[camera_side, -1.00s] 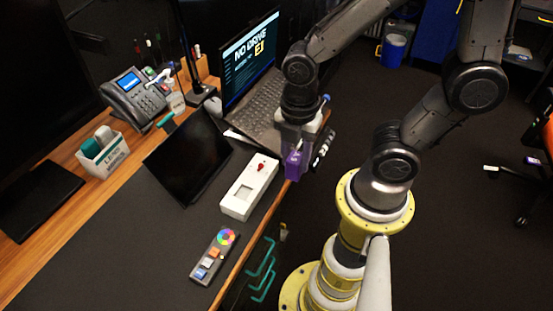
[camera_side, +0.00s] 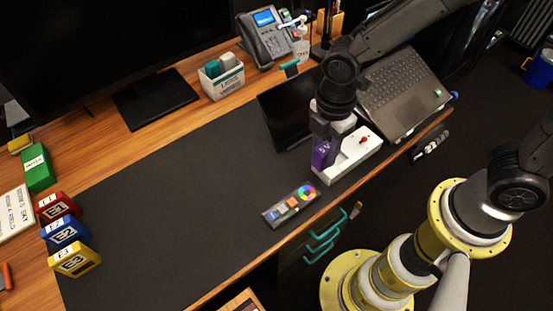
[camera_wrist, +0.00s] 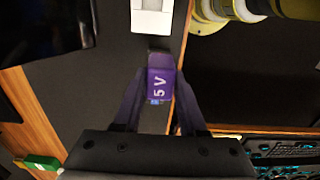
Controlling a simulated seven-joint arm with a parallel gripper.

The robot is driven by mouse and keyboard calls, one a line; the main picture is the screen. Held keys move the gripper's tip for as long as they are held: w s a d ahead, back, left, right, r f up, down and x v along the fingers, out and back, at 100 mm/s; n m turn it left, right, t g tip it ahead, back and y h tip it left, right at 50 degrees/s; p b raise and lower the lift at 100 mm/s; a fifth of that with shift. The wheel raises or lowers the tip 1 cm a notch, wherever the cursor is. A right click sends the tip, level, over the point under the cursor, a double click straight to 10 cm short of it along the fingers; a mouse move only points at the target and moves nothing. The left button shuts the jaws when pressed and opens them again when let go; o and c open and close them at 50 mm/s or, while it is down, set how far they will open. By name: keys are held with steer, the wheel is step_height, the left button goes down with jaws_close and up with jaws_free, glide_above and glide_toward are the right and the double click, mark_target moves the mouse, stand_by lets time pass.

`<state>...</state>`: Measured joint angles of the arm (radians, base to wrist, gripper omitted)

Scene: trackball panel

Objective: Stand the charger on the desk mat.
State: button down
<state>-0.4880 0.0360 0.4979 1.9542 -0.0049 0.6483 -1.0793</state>
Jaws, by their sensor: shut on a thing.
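The charger is a purple block marked "5 V". It shows in the side view (camera_side: 320,155) and between the fingers in the wrist view (camera_wrist: 159,84). My gripper (camera_side: 325,143) is shut on it and points down; the two dark fingers also frame it in the wrist view (camera_wrist: 158,98). The desk mat (camera_side: 180,195) is a large dark sheet covering most of the desk. The charger appears over the mat's right part, beside the white device. I cannot tell its exact height above the mat. The fingers hide part of its sides.
The white device with a red knob (camera_side: 352,153) is just right of the charger. A control panel with a coloured wheel (camera_side: 290,206) lies nearer the front edge. A black tablet (camera_side: 287,112) and a laptop (camera_side: 405,88) stand behind. The mat's middle and left are clear.

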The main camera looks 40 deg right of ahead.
steer(key=w+a+f, duration=0.1)
steer(key=w+f, duration=0.1)
steer(key=w+a+f, duration=0.2)
steer(key=w+f, duration=0.1)
steer(key=w+a+f, duration=0.1)
steer(key=w+f, duration=0.1)
steer(key=w, duration=0.1)
steer(key=shift+w+a+f, duration=0.15)
steer(key=shift+w+a, duration=0.05)
steer(key=shift+w, duration=0.05)
steer(key=shift+w+a+f, duration=0.2)
steer(key=shift+w+f, duration=0.2)
steer(key=shift+f, duration=1.65)
steer(key=shift+f, duration=0.15)
steer(key=shift+c, duration=2.4)
jaws_free()
